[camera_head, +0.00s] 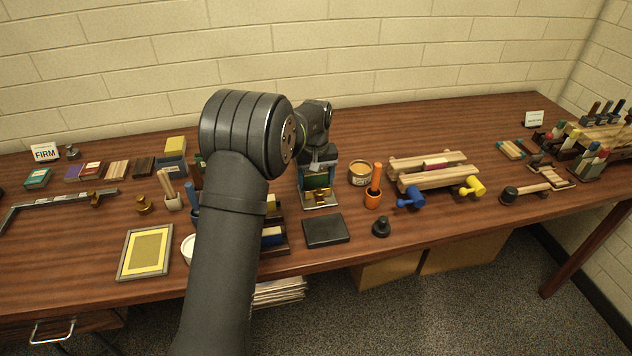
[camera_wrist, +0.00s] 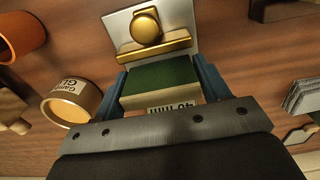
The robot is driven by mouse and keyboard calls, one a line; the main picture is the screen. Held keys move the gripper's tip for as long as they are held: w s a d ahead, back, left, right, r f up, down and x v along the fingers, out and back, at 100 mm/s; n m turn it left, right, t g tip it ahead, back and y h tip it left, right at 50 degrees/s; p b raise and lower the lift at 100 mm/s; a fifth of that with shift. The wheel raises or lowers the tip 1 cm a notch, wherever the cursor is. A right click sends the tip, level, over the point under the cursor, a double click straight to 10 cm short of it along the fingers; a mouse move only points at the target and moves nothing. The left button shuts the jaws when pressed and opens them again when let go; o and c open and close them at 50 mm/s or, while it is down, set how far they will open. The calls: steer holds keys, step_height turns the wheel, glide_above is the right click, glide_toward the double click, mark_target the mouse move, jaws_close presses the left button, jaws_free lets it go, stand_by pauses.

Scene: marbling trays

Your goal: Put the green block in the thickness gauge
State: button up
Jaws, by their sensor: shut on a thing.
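The green block (camera_wrist: 162,76) is between the blue fingers of my gripper (camera_wrist: 164,84) in the wrist view, and the fingers are shut on it. A pale strip with an upside-down "40 mm" label shows at its near side. The thickness gauge, a pale plate (camera_wrist: 188,20) with a brass knob and brass bar, lies just beyond the block. In the head view, my gripper (camera_head: 319,166) is over the back part of the gauge (camera_head: 320,205). I cannot tell whether the block touches the gauge or its base.
A round tin (camera_wrist: 75,100) and an orange cup (camera_wrist: 18,35) stand left of my gripper in the wrist view. In the head view, a dark square slab (camera_head: 326,231) lies in front of the gauge, and a wooden rack (camera_head: 434,172) stands to the right.

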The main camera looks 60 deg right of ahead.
steer(key=shift+f, duration=0.6)
steer(key=shift+f, duration=0.15)
steer(key=o, duration=0.9)
steer(key=shift+o, duration=0.2)
step_height(320, 180, up, 12)
steer(key=shift+r, duration=0.15)
step_height(320, 180, down, 12)
steer(key=shift+f, duration=0.1)
steer(key=shift+r, duration=2.3)
